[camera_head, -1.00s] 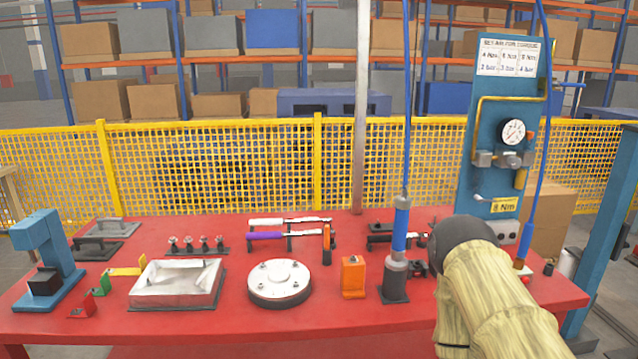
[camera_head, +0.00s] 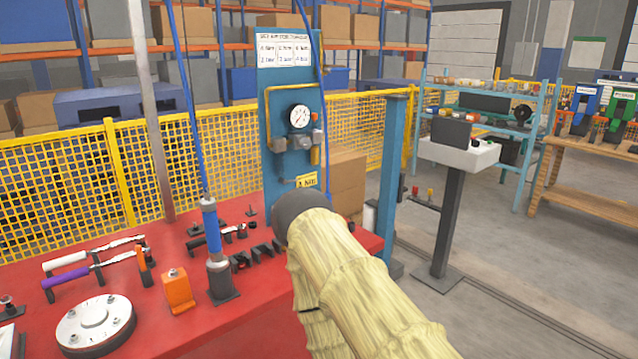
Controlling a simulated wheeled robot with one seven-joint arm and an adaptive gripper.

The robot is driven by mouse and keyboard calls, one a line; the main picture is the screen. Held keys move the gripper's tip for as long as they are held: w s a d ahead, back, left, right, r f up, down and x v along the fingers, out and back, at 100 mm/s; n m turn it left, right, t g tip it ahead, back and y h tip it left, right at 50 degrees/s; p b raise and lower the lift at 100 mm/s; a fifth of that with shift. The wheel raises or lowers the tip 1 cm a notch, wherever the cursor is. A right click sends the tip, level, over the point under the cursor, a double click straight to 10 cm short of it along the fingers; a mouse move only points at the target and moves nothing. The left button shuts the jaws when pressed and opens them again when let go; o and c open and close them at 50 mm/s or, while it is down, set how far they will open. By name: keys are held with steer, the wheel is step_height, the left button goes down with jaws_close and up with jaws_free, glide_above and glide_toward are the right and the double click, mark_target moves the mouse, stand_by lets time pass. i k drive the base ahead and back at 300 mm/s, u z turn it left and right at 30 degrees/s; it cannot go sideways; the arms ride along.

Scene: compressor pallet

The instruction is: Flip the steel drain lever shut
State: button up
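A blue air panel (camera_head: 290,100) stands at the back edge of the red bench. It carries a round white gauge (camera_head: 299,116) with grey fittings under it. A small grey lever-like part (camera_head: 287,181) sticks out low on the panel, left of a yellow tag; it looks like the steel drain lever, but it is too small to tell its position surely. My arm, in a pale yellow sleeve with a dark rounded end, reaches up from the lower right in front of the panel's foot. My gripper does not show, so its opening and any contact are hidden.
The red bench (camera_head: 255,325) holds an orange block (camera_head: 178,291), a blue-and-grey upright tool (camera_head: 213,245) with a hose, and a round white plate (camera_head: 95,322). A blue post (camera_head: 390,180) and a grey pedestal (camera_head: 444,220) stand right.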

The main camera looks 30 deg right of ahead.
mark_target(281, 181)
steer(key=z, duration=1.05)
steer(key=i, duration=0.5)
steer(key=u, duration=1.3)
